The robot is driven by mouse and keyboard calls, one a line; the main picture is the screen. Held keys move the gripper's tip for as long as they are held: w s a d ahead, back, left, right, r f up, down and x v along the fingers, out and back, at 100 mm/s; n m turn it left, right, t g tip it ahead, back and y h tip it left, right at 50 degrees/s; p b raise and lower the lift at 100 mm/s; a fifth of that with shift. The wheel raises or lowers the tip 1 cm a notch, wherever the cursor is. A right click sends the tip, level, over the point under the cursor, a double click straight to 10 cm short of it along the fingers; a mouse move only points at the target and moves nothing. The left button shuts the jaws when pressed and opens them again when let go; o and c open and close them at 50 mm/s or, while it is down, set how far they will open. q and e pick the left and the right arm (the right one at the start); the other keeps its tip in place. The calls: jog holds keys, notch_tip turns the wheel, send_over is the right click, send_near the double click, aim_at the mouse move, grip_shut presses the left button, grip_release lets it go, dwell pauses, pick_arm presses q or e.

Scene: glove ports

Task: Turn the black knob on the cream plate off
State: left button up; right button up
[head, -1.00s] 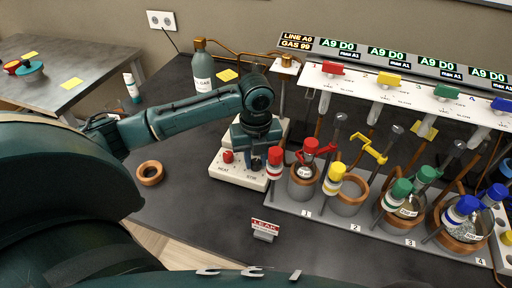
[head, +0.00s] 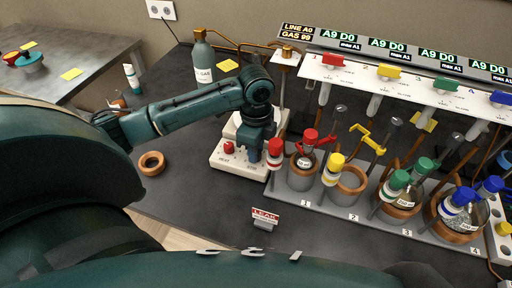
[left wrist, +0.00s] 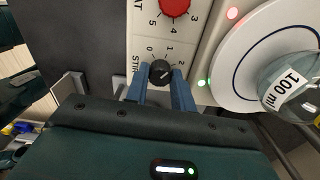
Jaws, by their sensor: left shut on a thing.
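The cream plate (head: 233,163) stands on the dark bench, with a red knob marked HEAT (head: 228,147) at its front left. My left gripper (head: 255,158) reaches down over the plate's front right and hides the black knob in the head view. In the left wrist view the black knob (left wrist: 160,72) sits on the cream plate (left wrist: 140,35) beside the STIR label, with a numbered scale around it. The blue fingers of my left gripper (left wrist: 160,85) are shut on the knob, one on each side. Its pointer setting is hard to read. My right gripper is not in view.
A round white top with a 100 ml flask (left wrist: 285,85) is beside the knob. A rack (head: 320,213) with several flasks and coloured-capped tubes stands right of the plate. A LEAK sign (head: 264,217) and a copper ring (head: 152,163) lie in front and left.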

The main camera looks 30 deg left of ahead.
pick_arm(q)
jog(key=n, duration=1)
jog(key=shift+n, duration=2.1)
jog(key=o, duration=1)
notch_tip(320, 180, up, 13)
jog(key=shift+r, duration=0.1)
